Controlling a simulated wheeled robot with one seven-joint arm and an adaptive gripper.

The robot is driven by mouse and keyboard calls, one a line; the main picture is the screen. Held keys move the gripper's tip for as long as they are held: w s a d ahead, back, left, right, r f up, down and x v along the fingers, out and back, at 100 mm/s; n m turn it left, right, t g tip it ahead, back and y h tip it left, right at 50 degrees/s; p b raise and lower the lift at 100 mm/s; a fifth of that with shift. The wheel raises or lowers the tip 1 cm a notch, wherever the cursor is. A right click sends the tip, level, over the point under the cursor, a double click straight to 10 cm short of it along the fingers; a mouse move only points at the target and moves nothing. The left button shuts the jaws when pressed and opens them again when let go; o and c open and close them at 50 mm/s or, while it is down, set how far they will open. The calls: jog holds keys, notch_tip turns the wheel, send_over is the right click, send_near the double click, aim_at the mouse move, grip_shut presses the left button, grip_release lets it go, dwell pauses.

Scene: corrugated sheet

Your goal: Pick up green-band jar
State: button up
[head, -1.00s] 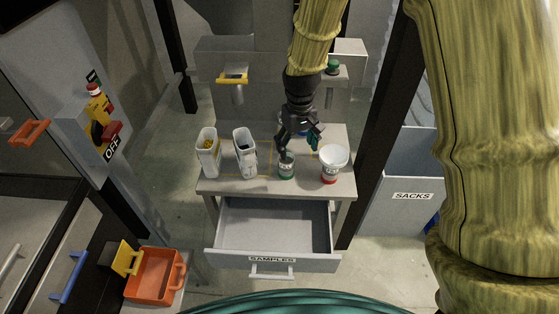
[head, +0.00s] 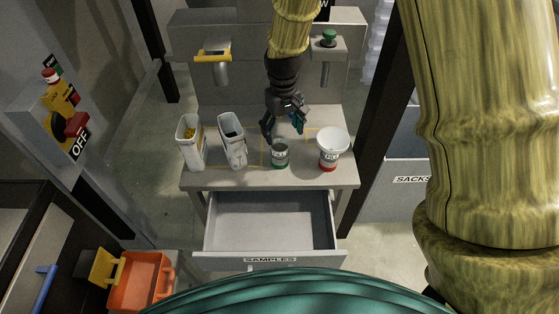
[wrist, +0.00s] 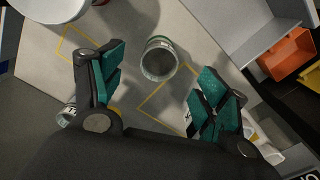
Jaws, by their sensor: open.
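The green-band jar (head: 280,154) is a small grey jar with a green band at its base and a pale label. It stands upright on the grey bench (head: 345,180), near its front edge. In the wrist view the jar (wrist: 159,60) shows its round top, beyond the fingertips and roughly between their lines. My gripper (head: 284,124) is open and empty, just behind and above the jar in the head view. Its teal-padded fingers are spread wide in the wrist view (wrist: 163,80), with no contact visible.
A white tub with a red band (head: 332,150) stands right of the jar. Two white containers, one here (head: 191,145) and one here (head: 232,143), stand to the left. The SAMPLES drawer (head: 270,225) is open below. An orange bin (head: 140,283) sits lower left.

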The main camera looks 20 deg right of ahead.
aim_at(281, 157)
jog(key=shift+f, duration=3.9)
jog(key=shift+w+a+f+p, duration=0.1)
jog(key=shift+f+p, duration=0.1)
jog(key=shift+f, duration=1.1)
jog(key=shift+w+a+f+p, duration=0.1)
jog(key=shift+f+p, duration=0.1)
jog(key=shift+f, duration=1.1)
jog(key=c, duration=1.2)
jog(key=shift+o, duration=0.2)
jog(key=shift+r, duration=0.25)
